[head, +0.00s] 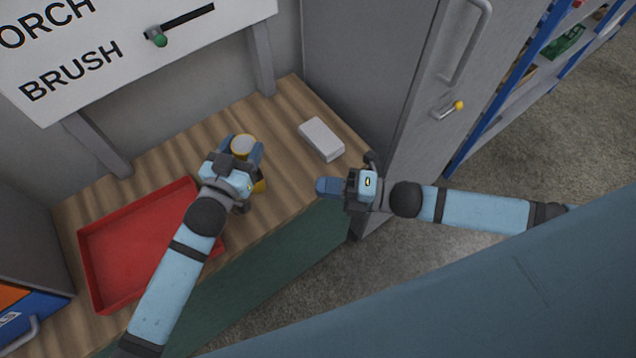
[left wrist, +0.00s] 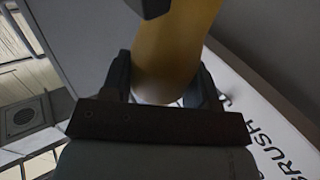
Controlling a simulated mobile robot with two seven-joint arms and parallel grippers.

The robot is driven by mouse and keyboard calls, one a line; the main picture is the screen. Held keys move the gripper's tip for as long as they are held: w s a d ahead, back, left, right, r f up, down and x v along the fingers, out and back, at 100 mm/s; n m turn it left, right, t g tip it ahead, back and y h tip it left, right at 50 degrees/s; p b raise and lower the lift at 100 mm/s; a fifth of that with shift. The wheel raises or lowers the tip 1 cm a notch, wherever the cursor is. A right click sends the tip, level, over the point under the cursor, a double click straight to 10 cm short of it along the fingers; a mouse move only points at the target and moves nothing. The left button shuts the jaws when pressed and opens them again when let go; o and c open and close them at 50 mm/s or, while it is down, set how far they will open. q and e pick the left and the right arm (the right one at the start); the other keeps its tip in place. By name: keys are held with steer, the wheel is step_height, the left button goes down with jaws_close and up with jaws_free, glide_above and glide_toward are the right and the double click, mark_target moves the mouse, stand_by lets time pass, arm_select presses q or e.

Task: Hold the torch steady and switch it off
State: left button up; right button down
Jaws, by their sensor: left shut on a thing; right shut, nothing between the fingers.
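The yellow torch (head: 243,143) stands over the wooden worktop, with its round, pale end facing up in the head view. My left gripper (head: 240,154) is shut on the torch, with a blue finger on each side. The torch's yellow body also fills the middle of the left wrist view (left wrist: 172,50), between the dark fingers. I cannot make out a switch on the torch, or whether it is lit. My right gripper (head: 328,187) is shut and empty, to the right of the torch near the worktop's front edge.
A red tray (head: 88,262) lies on the worktop (head: 285,100) at left, partly under my left arm. A white-grey block (head: 321,139) lies behind my right gripper. A grey cabinet (head: 385,75) borders the worktop on the right. A sign panel (head: 100,20) stands behind.

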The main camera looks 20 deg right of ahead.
arm_select(q)
steer(key=o, duration=1.1)
